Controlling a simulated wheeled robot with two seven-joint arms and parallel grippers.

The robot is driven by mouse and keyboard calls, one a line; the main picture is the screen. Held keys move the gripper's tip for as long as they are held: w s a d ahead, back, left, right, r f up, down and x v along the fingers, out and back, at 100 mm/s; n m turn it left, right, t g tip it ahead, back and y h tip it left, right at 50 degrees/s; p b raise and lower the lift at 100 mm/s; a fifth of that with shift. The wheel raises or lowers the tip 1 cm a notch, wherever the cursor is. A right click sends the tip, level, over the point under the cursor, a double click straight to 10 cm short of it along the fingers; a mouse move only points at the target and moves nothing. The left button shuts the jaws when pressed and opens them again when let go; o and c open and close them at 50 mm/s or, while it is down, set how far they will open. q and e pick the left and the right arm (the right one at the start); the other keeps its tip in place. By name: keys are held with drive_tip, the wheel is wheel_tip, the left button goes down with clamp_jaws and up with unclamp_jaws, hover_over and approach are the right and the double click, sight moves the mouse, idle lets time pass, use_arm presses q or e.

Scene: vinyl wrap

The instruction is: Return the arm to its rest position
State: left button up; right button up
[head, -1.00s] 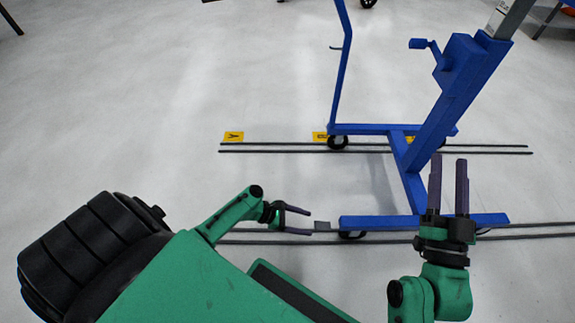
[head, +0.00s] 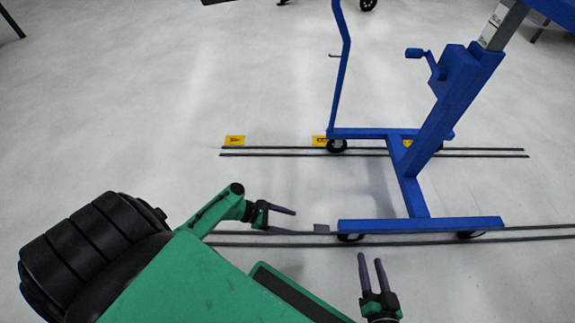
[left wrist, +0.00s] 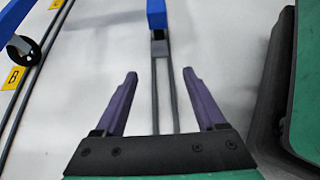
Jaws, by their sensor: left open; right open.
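My left gripper (head: 295,223) is low in the middle of the head view, with its dark purple fingers spread apart and pointing right. It is empty and appears above the floor near the dark rails. In the left wrist view the same gripper (left wrist: 160,73) shows two separated fingers with only floor and rails between them. My right gripper (head: 370,258) is at the bottom right of centre in the head view. Its fingers point up in the picture and are open and empty. Most of the right arm is outside the frame.
A blue wheeled stand (head: 409,185) with a crank stands on the floor ahead and to the right. Its near bar (head: 420,225) appears close to both grippers. Dark parallel rails (head: 270,239) and yellow floor markers (head: 234,141) lie on the floor. The floor at left is clear.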

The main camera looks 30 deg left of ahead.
drive_tip(key=shift+s+f, duration=0.3)
drive_tip(key=shift+s, duration=0.05)
